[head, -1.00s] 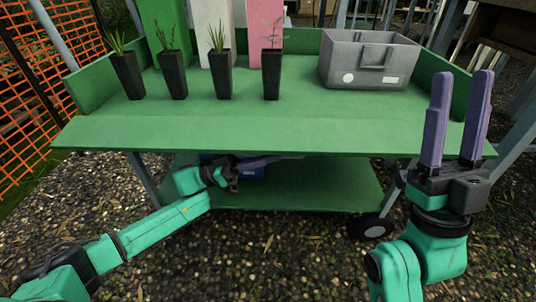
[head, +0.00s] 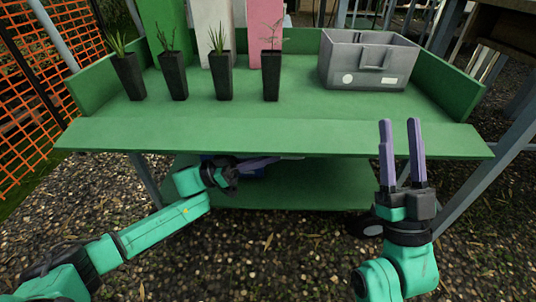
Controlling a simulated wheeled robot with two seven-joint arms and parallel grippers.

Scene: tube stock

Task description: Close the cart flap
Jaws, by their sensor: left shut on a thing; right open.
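The green cart flap (head: 250,135) runs along the front edge of the cart top (head: 320,105). It is folded outward, not upright like the side walls. My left gripper (head: 258,162) is below the flap's front edge, left of centre, its fingers pointing right.
Several black pots (head: 223,77) with plants stand on the cart top at left and centre. A grey crate (head: 368,62) stands at right. An orange mesh fence (head: 25,110) is at left.

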